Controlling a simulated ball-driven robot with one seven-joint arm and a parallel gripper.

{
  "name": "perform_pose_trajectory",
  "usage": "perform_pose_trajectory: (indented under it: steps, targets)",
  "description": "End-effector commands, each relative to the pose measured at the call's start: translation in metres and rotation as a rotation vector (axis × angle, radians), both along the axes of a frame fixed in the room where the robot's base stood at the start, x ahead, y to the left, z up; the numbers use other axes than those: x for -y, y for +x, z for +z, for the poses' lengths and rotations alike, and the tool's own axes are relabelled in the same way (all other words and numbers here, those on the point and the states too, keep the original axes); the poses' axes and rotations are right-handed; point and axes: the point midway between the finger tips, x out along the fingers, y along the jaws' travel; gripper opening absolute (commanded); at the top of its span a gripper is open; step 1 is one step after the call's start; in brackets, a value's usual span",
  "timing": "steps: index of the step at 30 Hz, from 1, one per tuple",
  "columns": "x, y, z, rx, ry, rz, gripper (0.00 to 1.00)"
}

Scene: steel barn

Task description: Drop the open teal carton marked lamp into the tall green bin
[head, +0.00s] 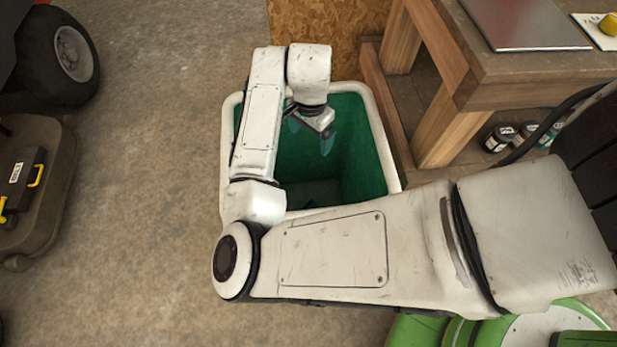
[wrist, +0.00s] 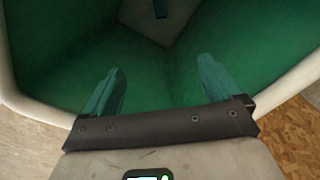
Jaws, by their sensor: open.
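The tall green bin (head: 385,150) has a pale rim and a deep green inside. My gripper (head: 311,132) hangs over its mouth, pointing down into it. In the wrist view my gripper (wrist: 160,68) has its two teal fingers spread apart with nothing between them. The bin's green walls (wrist: 55,55) surround the view beyond the fingers. A dull bluish-teal shape (head: 312,191) lies low in the bin, partly hidden by the rim and my arm. It may be the teal carton, but no lamp mark is readable. No other teal carton shows.
A wooden workbench (head: 540,68) with a metal sheet (head: 525,22) stands close right of the bin. Small jars (head: 500,137) sit on its lower shelf. A wheeled machine (head: 70,55) and a dark case (head: 30,190) are at left. Bare concrete floor lies between.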

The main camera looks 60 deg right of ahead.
Motion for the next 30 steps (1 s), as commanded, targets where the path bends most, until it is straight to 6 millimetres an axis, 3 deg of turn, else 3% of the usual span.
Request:
perform_pose_trajectory:
  steps: [18, 30]
  targets:
    - [0.0, 0.001, 0.097, 0.002, 0.0, -0.001, 0.92]
    - [0.0, 0.0, 0.107, 0.0, 0.0, 0.0, 0.92]
